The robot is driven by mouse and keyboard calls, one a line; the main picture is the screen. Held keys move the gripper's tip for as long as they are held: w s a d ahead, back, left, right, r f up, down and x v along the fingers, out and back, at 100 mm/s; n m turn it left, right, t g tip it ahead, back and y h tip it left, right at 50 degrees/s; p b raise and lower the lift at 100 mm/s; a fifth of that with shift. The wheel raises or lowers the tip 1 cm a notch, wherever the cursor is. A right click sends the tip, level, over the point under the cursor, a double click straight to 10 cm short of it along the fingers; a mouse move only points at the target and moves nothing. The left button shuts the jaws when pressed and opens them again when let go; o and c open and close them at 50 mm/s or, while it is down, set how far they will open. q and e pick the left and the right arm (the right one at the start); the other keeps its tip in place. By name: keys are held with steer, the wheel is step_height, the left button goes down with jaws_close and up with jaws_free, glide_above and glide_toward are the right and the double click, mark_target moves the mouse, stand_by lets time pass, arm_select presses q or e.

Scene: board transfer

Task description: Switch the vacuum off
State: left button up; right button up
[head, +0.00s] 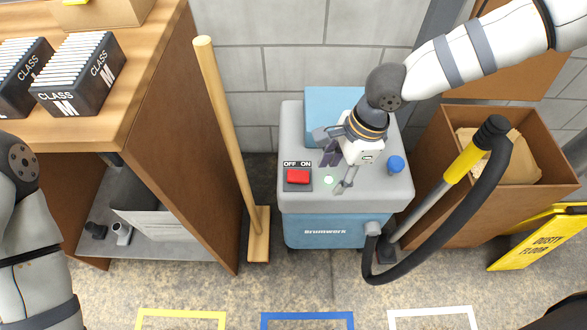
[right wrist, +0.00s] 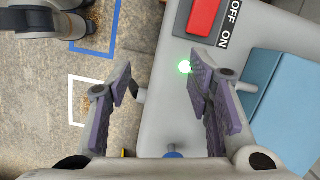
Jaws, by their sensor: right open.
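The vacuum (head: 290,202) has a grey top and a blue body and stands on the floor against the wall. On its top left is a red rocker switch (head: 298,177) under the labels OFF and ON; I cannot tell which side is pressed. A green light (head: 328,181) glows beside the switch. My right gripper (head: 337,168) is open and empty above the top, to the right of the switch and apart from it. In the right wrist view the red switch (right wrist: 205,16) lies beyond the open fingers (right wrist: 160,80). My left gripper is out of view.
A broom (head: 228,125) leans left of the vacuum, near a wooden bench (head: 160,130). A blue knob (head: 396,164) is on the vacuum's right. A black hose (head: 440,250) curves on the right, before a brown bin (head: 470,200) and yellow sign (head: 535,240).

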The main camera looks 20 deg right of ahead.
mark_target(298, 175)
steer(key=w+r+m+y, duration=0.2)
steer(key=w+r+m, duration=0.1)
steer(key=w+r, duration=0.15)
steer(key=shift+t, duration=0.4)
steer(key=b+x, duration=0.1)
steer(key=x, duration=1.1)
steer(key=shift+w+a+f, duration=0.1)
steer(key=shift+a+f, duration=0.05)
steer(key=shift+a, duration=0.15)
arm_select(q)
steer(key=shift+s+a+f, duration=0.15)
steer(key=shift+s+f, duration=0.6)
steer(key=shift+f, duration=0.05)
arm_select(e)
steer(key=shift+c, duration=0.3)
